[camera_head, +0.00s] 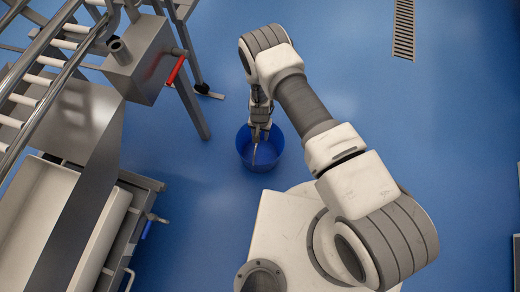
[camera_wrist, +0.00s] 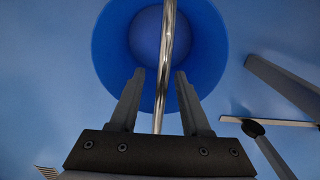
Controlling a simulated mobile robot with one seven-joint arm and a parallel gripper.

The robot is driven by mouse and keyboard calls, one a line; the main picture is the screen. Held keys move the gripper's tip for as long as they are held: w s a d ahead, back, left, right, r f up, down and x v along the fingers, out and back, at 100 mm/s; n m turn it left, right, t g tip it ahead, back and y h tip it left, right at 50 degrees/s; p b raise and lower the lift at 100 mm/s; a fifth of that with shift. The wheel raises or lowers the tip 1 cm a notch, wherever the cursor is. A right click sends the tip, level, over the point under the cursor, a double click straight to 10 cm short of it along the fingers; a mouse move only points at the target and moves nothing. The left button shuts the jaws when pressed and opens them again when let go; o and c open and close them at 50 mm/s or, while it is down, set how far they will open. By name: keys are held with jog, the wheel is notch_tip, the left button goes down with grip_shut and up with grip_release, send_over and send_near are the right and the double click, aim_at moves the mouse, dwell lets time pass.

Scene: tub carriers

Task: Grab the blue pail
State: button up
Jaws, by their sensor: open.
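The blue pail (camera_head: 243,151) stands on the blue floor, in front of my white base in the head view. In the wrist view the pail (camera_wrist: 112,45) fills the upper middle, seen from above, with its round bottom visible. Its thin shiny metal handle (camera_wrist: 167,38) runs up and down across the opening. My gripper (camera_wrist: 161,78) is open, with one finger on each side of the handle. A gap shows between each finger and the handle. In the head view my gripper (camera_head: 260,136) is directly over the pail and partly hides it.
A steel frame with rails and a grey box (camera_head: 137,62) with a red lever (camera_head: 176,70) stands left of the pail. A white tub (camera_head: 35,200) on a metal carrier is at lower left. A floor drain (camera_head: 403,28) lies upper right. The floor right of my arm is mostly clear.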

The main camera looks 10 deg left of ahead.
jog(key=shift+f, duration=0.25)
dwell(0.3)
grip_shut()
dwell(1.3)
